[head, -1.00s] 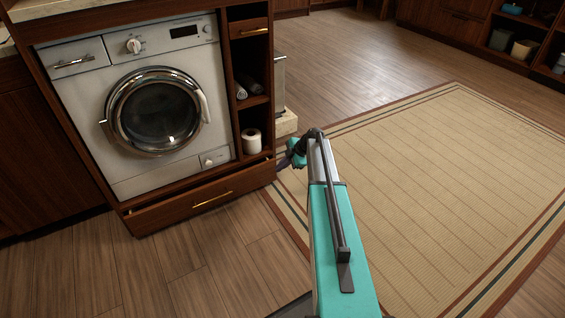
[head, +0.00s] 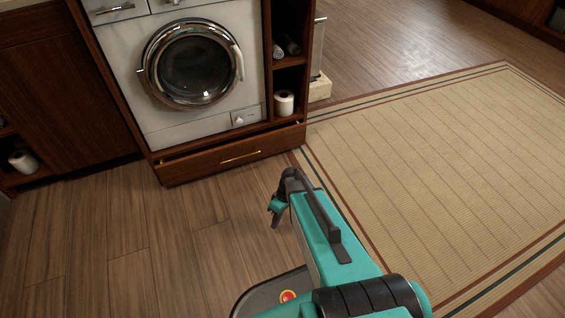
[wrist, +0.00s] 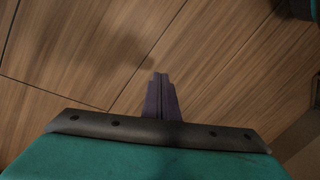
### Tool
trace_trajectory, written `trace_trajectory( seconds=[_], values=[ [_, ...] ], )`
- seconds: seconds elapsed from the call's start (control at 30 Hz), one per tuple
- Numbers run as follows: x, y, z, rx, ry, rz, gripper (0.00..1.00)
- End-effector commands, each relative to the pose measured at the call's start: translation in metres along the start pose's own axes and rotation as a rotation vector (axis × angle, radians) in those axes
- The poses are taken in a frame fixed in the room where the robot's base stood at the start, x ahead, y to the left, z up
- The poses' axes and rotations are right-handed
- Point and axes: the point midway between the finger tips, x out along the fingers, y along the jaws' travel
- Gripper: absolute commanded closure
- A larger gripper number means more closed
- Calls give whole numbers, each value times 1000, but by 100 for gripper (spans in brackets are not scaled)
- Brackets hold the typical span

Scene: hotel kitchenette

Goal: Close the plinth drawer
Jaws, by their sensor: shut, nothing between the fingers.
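The plinth drawer (head: 215,160) is the low dark-wood drawer under the washing machine, with a brass bar handle (head: 240,157). It stands out a little from the cabinet, and a dark gap shows along its top edge. My gripper (head: 273,218) is in front of the drawer, toward its right end, apart from it and low over the wood floor. In the wrist view the fingers (wrist: 161,98) are together with nothing between them, pointing at bare floor. The drawer does not show in the wrist view.
A white washing machine (head: 200,75) sits above the drawer. Open shelves beside it hold a paper roll (head: 284,102). A striped rug (head: 440,170) lies to the right. The wood floor (head: 130,235) in front of the drawer is clear.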

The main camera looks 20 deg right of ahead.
Motion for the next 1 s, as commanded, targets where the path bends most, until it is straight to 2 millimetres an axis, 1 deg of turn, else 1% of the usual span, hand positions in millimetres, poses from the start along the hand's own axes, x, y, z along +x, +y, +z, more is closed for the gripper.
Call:
trace_trajectory(
  seconds=[0.03, 0.2, 0.27, 0.4, 0.5, 0.6, 0.7, 0.83, 1.0],
  values=[
    [9, -19, 14, 41, -32, -4, 100],
    [34, -63, 54, 205, -135, 8, 100],
    [41, -77, 68, 261, -171, 20, 100],
    [54, -109, 104, 390, -249, 56, 100],
    [59, -127, 128, 472, -297, 89, 100],
    [63, -140, 147, 538, -333, 121, 100],
    [65, -148, 160, 585, -356, 147, 100],
    [66, -153, 168, 616, -369, 164, 100],
    [66, -153, 168, 622, -371, 167, 100]
  ],
)
